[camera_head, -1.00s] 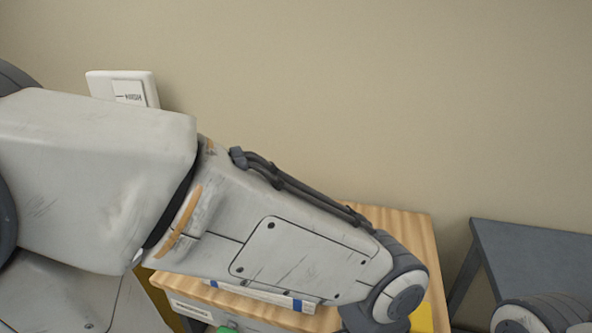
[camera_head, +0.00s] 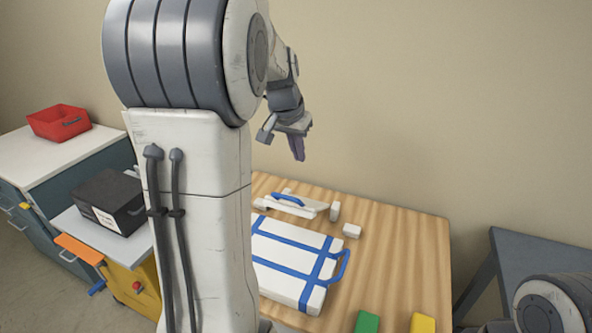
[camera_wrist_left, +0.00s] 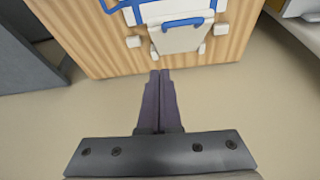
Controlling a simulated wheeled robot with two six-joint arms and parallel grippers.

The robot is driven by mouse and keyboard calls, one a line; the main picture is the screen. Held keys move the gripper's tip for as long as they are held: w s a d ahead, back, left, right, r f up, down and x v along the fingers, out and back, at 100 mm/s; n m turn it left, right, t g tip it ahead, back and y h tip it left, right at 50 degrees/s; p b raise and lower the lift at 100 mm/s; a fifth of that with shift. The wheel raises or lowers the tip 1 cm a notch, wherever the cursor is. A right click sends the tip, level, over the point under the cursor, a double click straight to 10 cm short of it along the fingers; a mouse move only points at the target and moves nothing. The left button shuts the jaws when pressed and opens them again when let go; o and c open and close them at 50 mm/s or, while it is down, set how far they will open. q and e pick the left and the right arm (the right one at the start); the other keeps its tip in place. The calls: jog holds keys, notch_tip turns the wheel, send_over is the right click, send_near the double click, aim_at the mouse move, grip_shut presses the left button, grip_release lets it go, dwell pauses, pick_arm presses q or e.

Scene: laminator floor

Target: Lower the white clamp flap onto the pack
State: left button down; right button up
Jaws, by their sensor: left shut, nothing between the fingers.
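The white clamp flap (camera_head: 288,206) with a blue handle is at the back of the wooden table, behind the pack and apart from its top. Its exact tilt is hard to tell. It also shows in the left wrist view (camera_wrist_left: 178,40), at the top. The white pack (camera_head: 283,283) with blue straps lies flat in front of the flap, its left part hidden by my left arm. My left gripper (camera_head: 299,150) is in the air above and behind the flap, fingers down, shut and empty. Its fingertips (camera_wrist_left: 160,73) show beyond the table edge in the wrist view. My right gripper is out of view.
Small white blocks (camera_head: 352,230) sit beside the flap. A green block (camera_head: 367,322) and a yellow block (camera_head: 422,323) are at the table's front. A black box (camera_head: 110,200) and a red bin (camera_head: 59,122) are at the left. A grey table (camera_head: 540,256) stands at the right.

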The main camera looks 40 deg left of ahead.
pick_arm(q)
jog(key=a+r, duration=0.1)
jog(key=a, duration=0.3)
jog(key=s+f+p+x, duration=0.1)
jog(key=s+p+x, duration=0.1)
jog(key=x, duration=1)
jog(key=shift+s+a+f+n+y+p, duration=0.3)
jog(key=shift+n+p, duration=0.1)
jog(key=shift+p, duration=0.25)
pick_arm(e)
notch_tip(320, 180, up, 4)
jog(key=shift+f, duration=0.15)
